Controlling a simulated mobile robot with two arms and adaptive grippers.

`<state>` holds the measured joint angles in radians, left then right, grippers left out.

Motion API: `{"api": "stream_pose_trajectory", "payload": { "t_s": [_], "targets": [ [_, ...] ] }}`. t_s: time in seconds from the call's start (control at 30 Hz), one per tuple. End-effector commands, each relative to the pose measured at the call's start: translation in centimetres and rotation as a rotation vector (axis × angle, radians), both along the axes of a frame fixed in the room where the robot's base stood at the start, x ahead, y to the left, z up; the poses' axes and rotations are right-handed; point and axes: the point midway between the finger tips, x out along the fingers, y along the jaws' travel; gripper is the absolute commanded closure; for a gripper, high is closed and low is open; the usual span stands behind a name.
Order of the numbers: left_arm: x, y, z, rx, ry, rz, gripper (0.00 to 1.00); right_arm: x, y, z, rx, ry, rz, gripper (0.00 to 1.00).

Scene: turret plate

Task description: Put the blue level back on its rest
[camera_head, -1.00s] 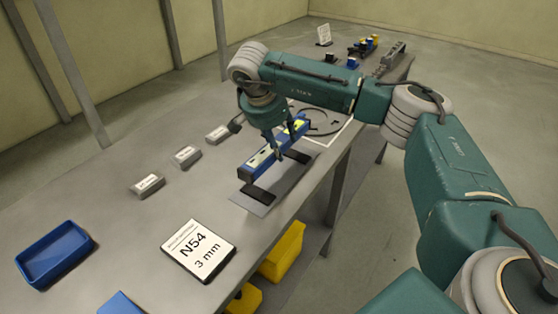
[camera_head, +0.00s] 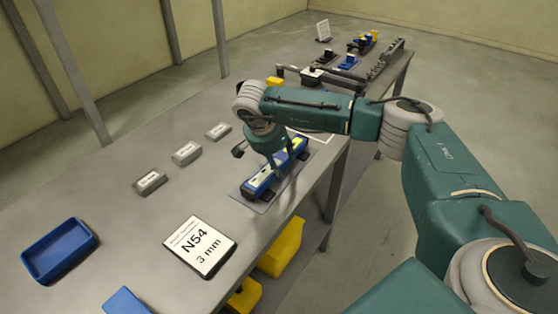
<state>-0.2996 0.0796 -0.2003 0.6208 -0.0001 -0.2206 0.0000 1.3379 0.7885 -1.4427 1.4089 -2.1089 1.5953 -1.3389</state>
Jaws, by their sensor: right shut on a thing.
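The blue level (camera_head: 262,184) has a pale top face and lies lengthwise over its rest, a flat grey plate (camera_head: 240,197) near the table's right edge. The black pads that showed on the plate are now mostly covered by the level. The level looks flat and in line with the plate; I cannot tell whether it fully touches the pads. My right gripper (camera_head: 284,168) points down, shut on the level around its middle, and hides part of it. My left gripper is not in view.
Several grey labelled blocks (camera_head: 186,153) stand left of the rest. A white card reading N54 3 mm (camera_head: 201,246) and a blue tray (camera_head: 28,262) lie nearer. Yellow bins (camera_head: 283,246) sit below the table's edge. Small parts (camera_head: 366,42) stand at the far end.

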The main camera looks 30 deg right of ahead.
Motion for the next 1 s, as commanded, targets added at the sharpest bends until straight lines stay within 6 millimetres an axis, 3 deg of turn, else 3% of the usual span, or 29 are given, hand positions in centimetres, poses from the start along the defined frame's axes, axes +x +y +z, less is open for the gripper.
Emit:
{"api": "stream_pose_trajectory", "payload": {
  "t_s": [0.03, 0.1, 0.53, 1.0],
  "targets": [
    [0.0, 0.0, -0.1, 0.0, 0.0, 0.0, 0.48, 0.0, 0.0, -0.1, 0.0, 0.0, 0.0, 0.45],
    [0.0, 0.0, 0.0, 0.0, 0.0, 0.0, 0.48, 0.0, 0.0, -0.1, 0.0, 0.0, 0.0, 0.33],
    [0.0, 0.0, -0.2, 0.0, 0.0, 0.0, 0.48, 0.0, 0.3, 0.8, 0.0, -0.002, 0.001, 0.33],
    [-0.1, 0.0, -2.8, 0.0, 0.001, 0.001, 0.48, -1.4, 3.6, 9.3, 0.0, -0.003, 0.002, 0.33]
  ]
}}
